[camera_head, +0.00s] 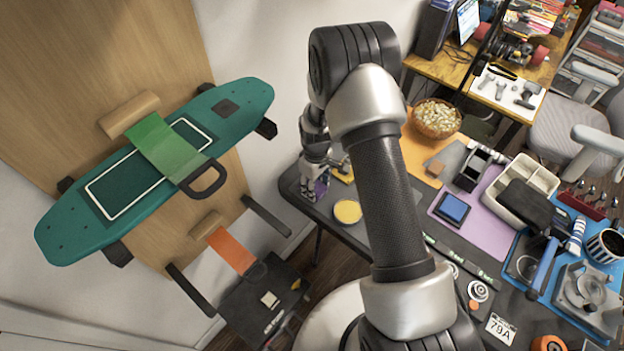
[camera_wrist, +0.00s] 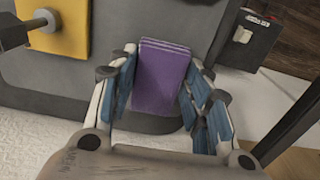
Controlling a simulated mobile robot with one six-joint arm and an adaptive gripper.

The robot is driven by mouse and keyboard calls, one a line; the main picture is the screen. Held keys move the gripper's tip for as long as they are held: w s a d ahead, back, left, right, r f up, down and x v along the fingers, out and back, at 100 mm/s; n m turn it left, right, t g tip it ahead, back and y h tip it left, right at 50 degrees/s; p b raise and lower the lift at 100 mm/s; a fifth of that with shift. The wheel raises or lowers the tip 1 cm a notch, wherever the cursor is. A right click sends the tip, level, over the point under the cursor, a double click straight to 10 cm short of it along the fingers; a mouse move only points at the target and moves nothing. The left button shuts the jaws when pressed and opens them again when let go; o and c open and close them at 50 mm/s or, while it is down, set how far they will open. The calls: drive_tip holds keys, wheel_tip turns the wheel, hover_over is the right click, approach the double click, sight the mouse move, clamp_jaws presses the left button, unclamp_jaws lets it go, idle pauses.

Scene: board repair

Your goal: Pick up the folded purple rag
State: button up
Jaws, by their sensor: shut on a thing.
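The folded purple rag (camera_wrist: 163,78) stands between the blue-padded fingers of my gripper (camera_wrist: 160,92) in the wrist view. The fingers are closed on its two sides. Its folded layers show along the top edge. In the head view my gripper (camera_head: 318,186) is at the far left corner of the dark worktable, with a bit of the purple rag (camera_head: 320,187) showing at its fingers. I cannot tell whether the rag still touches the table.
A yellow round lid or dish (camera_head: 348,211) lies right of my gripper. A wooden bowl (camera_head: 436,118), a purple mat (camera_head: 482,228) and a divided white tray (camera_head: 532,176) are farther right. A green skateboard (camera_head: 150,170) hangs on the left wall, above a black bag (camera_head: 262,300).

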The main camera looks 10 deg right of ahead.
drive_tip(key=shift+c, duration=0.8)
drive_tip(key=shift+r, duration=0.1)
wheel_tip(320, 180, up, 20)
drive_tip(key=p, duration=0.5)
drive_tip(key=shift+w, duration=0.1)
drive_tip(key=o, duration=0.3)
drive_tip(key=c, duration=0.4)
